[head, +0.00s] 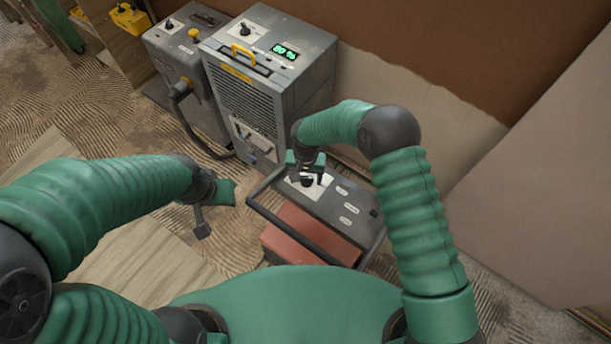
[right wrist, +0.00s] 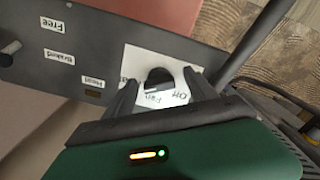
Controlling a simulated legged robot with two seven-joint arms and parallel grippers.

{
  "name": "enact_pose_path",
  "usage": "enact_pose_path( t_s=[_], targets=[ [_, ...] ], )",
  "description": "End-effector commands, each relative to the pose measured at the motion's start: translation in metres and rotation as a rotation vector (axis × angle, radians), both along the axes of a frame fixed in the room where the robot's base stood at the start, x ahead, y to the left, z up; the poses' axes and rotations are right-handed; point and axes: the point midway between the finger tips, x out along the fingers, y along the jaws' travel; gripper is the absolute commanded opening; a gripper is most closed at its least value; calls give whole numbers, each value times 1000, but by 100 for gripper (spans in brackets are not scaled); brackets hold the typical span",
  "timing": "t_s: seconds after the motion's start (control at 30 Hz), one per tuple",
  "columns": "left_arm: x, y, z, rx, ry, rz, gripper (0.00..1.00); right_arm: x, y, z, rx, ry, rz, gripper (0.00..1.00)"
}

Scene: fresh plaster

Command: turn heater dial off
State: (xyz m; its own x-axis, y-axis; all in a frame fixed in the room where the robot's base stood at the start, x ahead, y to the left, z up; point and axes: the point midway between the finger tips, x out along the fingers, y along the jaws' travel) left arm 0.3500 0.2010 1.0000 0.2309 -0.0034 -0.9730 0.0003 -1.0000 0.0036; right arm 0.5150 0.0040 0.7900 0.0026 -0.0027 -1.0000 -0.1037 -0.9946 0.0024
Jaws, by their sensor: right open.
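The heater (head: 285,244) has a red body, a dark grey top panel and a tube handle, and stands low in front of me. Its black dial (right wrist: 158,74) sits on a white plate with labels; "Fan" and "Off" are readable in the right wrist view. My right gripper (head: 308,178) is over the dial, and its two open fingers (right wrist: 160,90) stand on either side of the knob. I cannot tell whether they touch it. The knob's pointer is not clear. My left gripper (head: 203,222) hangs empty-looking left of the heater, away from it; its jaw opening is unclear.
A tall grey dehumidifier (head: 240,100) with a green display stands behind the heater. A smaller grey machine (head: 180,45) with a hose is left of it. A half-plastered wall (head: 420,105) bounds the right. Ridged floor (head: 95,110) is open at left.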

Motion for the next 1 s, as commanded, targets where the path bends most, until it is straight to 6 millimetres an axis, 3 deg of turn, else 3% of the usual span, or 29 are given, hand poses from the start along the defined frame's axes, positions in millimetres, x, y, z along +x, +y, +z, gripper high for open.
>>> enact_pose_path(
  t_s=[0.23, 0.7, 1.0],
  targets=[
    [0, 0, 0, 0, 0, -1, 36, 1, 1, -1, -1, 0, -1, 64],
    [0, 0, 0, 0, 0, 0, 36, 0, 1, -1, 0, 0, 0, 3],
    [0, 0, -2, 0, 0, 0, 36, 0, 1, -1, 1, 0, 34, 3]
  ],
)
